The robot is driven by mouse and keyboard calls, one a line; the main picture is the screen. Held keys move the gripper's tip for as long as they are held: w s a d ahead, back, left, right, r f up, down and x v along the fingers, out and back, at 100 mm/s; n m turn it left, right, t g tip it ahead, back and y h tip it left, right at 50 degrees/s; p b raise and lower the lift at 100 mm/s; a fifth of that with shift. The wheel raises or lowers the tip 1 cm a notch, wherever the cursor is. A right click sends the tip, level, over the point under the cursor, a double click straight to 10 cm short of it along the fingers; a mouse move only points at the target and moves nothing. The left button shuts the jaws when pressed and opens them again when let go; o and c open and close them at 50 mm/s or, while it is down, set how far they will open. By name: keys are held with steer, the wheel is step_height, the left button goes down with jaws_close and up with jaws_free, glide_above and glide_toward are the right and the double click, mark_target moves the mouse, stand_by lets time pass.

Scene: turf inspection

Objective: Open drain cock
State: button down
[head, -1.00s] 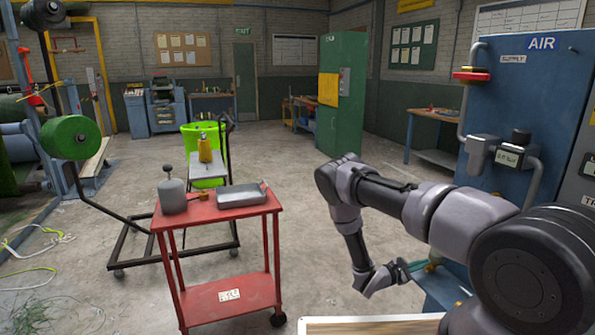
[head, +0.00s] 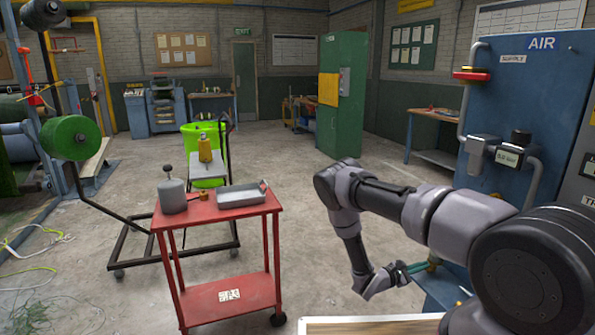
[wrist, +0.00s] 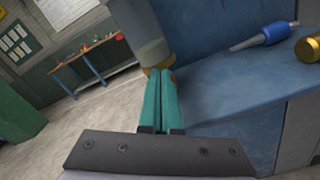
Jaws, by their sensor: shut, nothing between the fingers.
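The drain cock appears as a small brass fitting (wrist: 172,74) under a greyish bowl (wrist: 142,38) in the wrist view. It also shows in the head view as a small yellow spot (head: 434,263) low on the blue air panel (head: 535,115). My gripper (wrist: 160,73) has teal fingers that are shut together with nothing between them. Their tips are right at the brass fitting and partly hide it. I cannot tell whether they touch it. In the head view my gripper (head: 424,266) is beside the panel's lower left.
A red cart (head: 225,225) with a tray stands left of my arm. The floor between cart and cabinet is clear.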

steer(key=shift+s+f, duration=0.15)
steer(key=shift+s, duration=0.1)
stand_by(0.5)
steer(key=shift+s+d+f, duration=0.15)
steer(key=shift+s, duration=0.1)
steer(key=shift+s+f, duration=0.15)
steer(key=shift+f, duration=0.05)
stand_by(0.4)
steer(key=shift+d+r, duration=0.1)
steer(key=shift+s+r, duration=0.15)
steer(key=shift+s, duration=0.1)
steer(key=shift+v, duration=2.95)
